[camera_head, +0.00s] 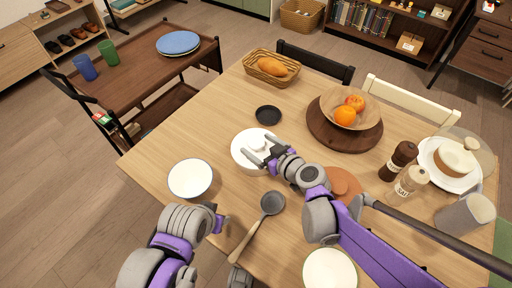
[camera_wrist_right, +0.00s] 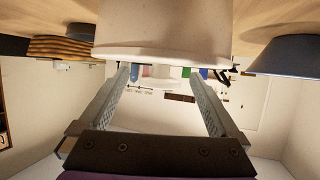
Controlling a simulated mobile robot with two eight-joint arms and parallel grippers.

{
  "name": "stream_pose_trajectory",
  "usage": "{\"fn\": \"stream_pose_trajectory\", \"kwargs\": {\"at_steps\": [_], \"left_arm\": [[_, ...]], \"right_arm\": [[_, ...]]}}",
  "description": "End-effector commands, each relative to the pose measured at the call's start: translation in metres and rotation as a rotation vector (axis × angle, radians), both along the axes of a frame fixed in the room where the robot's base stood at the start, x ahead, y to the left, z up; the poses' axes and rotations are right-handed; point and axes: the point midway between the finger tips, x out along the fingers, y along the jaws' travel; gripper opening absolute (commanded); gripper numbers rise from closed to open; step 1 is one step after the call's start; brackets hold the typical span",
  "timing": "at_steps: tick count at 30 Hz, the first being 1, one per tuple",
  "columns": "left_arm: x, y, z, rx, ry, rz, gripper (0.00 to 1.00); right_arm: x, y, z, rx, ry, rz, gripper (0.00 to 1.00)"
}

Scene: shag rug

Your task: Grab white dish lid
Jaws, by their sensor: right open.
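The white dish lid (camera_head: 243,151) is a round white piece with a raised knob, near the middle of the wooden table in the head view. My right gripper (camera_head: 256,151) is over it, its two dark fingers spread apart near the knob and partly hiding the lid. Whether the fingers touch the lid is unclear. My left arm comes in at the bottom left, and its fingers cannot be made out.
A white bowl (camera_head: 190,179) stands left of the lid and a small black dish (camera_head: 268,114) behind it. A ladle (camera_head: 271,204) lies in front.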

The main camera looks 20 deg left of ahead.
Motion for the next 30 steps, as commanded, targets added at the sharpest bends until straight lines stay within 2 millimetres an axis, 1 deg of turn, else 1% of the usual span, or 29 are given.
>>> {"fn": "stream_pose_trajectory", "kwargs": {"at_steps": [7, 8, 12, 23, 24, 30], "left_arm": [[-0.0001, 0.0, -0.0001, 0.0, 0.0, 0.0, 0.5], [-0.0001, 0.0, -0.0001, 0.0, 0.0, 0.0, 0.5], [-0.0001, 0.0, -0.0001, 0.0, 0.0, 0.0, 0.5], [-0.0001, 0.0, -0.0001, 0.0, 0.0, 0.0, 0.5], [-0.0001, 0.0, -0.0001, 0.0, 0.0, 0.0, 0.5], [0.0, 0.0, 0.0, 0.0, 0.0, 0.0, 0.5]], "right_arm": [[0.0012, 0.002, -0.0006, 0.001, 0.001, 0.0, 0.98], [0.0011, 0.0019, -0.0006, 0.001, 0.001, 0.0, 0.94], [0.0011, 0.0018, -0.0007, 0.001, 0.001, 0.0, 0.69], [0.0011, 0.0017, -0.0006, 0.001, 0.001, 0.0, 0.04], [0.0011, 0.0017, -0.0006, 0.001, 0.001, 0.0, 0.0], [0.0011, 0.0017, -0.0002, 0.001, 0.001, 0.0, 0.0]]}}
